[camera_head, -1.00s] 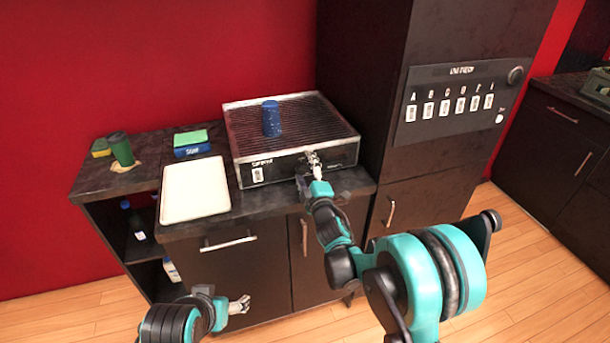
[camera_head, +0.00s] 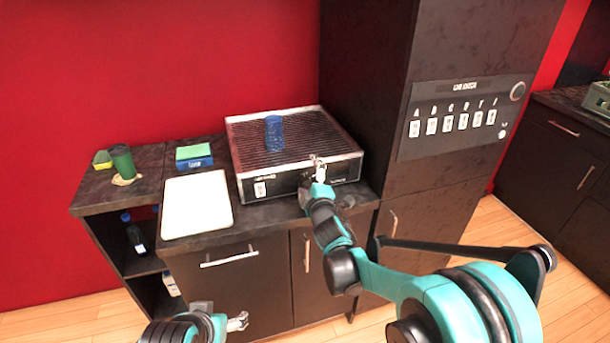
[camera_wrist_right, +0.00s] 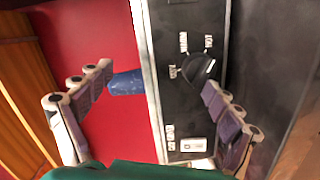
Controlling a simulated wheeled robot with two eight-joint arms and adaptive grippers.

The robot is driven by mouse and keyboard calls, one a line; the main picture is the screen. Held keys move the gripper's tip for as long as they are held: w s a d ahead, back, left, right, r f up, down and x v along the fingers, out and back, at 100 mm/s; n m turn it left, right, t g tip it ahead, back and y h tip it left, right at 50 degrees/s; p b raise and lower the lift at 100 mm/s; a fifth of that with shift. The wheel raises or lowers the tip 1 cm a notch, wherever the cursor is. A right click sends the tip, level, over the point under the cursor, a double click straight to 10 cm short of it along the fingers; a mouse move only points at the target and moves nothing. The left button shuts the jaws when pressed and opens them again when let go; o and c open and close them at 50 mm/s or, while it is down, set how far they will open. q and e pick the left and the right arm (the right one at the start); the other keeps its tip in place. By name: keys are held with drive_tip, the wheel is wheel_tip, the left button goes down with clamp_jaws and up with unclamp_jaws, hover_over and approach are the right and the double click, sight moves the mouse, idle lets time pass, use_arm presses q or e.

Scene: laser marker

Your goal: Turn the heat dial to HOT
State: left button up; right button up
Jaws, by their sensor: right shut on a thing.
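The black heat dial (camera_wrist_right: 197,68) is on the dark front panel of the grill (camera_head: 252,188), with small white labels around it that are too small to read surely. A pale mark shows on the dial's right side. My right gripper (camera_head: 318,167) is at the right part of the grill's front and shut on the dial. In the right wrist view its fingers stand well apart, one beside the dial and the other off to the left; the contact is not clear. My left gripper (camera_head: 240,322) hangs low before the cabinet, away from the grill; its opening is too small to judge.
A blue cup (camera_head: 274,133) stands on the grill's grate. A white tray (camera_head: 196,205), a green-topped box (camera_head: 194,155) and a green cup (camera_head: 122,161) are to the left. A tall dark cabinet (camera_head: 365,80) rises close on the right.

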drive_tip(key=s+d, duration=0.1)
drive_tip(key=s+r, duration=0.1)
drive_tip(key=shift+s+d, duration=0.35)
drive_tip(key=c, duration=0.3)
use_arm(q)
drive_tip(key=shift+s+d+r, duration=0.1)
drive_tip(key=shift+s+d, duration=0.15)
drive_tip(key=shift+s, duration=0.1)
use_arm(e)
drive_tip(key=shift+s+d+f, duration=0.15)
drive_tip(key=shift+s+d, duration=0.05)
drive_tip(key=shift+s, duration=0.75)
drive_tip(key=shift+s+d+f, duration=0.15)
drive_tip(key=shift+s+f, duration=0.05)
drive_tip(key=shift+s, duration=0.8)
drive_tip(key=shift+s+d+f, duration=0.15)
drive_tip(key=shift+s+d, duration=0.05)
drive_tip(key=shift+s, duration=0.75)
drive_tip(key=s+d+f+m+g+h, duration=0.1)
drive_tip(key=s+d+m+g+h, duration=0.3)
drive_tip(key=s+d+m, duration=0.6)
drive_tip(key=s+d+f+m+g, duration=0.2)
drive_tip(key=s+f+m, duration=0.1)
drive_tip(key=s, duration=0.7)
drive_tip(key=s+d+f+m+g, duration=0.2)
drive_tip(key=s+f, duration=0.3)
drive_tip(key=s, duration=0.5)
drive_tip(key=shift+m+g+y, duration=0.4)
drive_tip(key=shift+m+g, duration=0.4)
